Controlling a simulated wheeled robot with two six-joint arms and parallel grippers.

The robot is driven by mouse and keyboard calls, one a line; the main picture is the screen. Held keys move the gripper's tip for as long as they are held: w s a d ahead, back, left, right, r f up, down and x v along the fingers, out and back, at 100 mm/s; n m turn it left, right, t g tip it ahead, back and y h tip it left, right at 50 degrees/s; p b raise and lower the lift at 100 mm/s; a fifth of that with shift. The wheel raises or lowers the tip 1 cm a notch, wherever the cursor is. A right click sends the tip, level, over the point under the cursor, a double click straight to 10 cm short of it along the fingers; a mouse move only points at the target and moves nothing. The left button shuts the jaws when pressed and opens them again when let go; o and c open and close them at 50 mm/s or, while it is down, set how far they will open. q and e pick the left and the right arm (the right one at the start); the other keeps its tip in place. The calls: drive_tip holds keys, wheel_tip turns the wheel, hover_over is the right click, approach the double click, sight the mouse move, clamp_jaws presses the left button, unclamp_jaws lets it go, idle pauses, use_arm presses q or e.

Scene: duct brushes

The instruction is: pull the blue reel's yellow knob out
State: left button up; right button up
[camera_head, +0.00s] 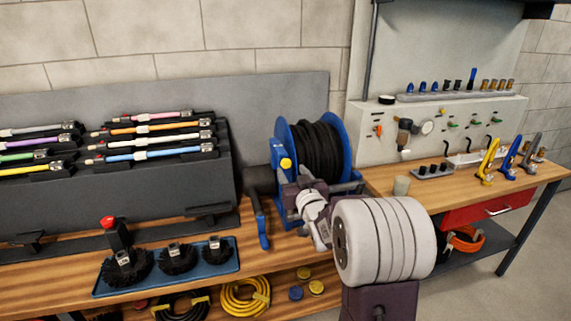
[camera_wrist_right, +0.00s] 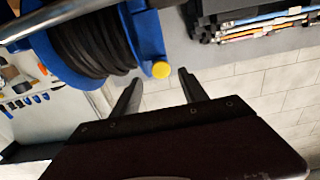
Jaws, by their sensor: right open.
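The blue reel (camera_head: 321,152) with black hose wound on it stands on the workbench in the head view; it also shows in the right wrist view (camera_wrist_right: 145,35). Its yellow knob (camera_head: 286,163) sits on the reel's left side. In the right wrist view the yellow knob (camera_wrist_right: 160,70) lies between and just beyond my right gripper's fingertips, with no contact visible. My right gripper (camera_wrist_right: 157,80) is open, its two dark fingers apart. In the head view my right arm covers the front of the reel and hides the fingertips. My left gripper is not in view.
A blue tray (camera_head: 226,268) with black round brushes lies left of the reel. A blue-handled lever (camera_head: 262,232) hangs beside it. A dark rack (camera_head: 110,183) holds coloured rods.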

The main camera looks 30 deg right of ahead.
sight(286, 164)
drive_tip(key=x, duration=0.5)
drive_tip(key=shift+w+a+r+p, duration=0.1)
drive_tip(key=shift+w+r+p, duration=0.05)
drive_tip(key=shift+w+p, duration=0.3)
drive_tip(key=shift+w, duration=0.3)
clamp_jaws()
idle(0.6)
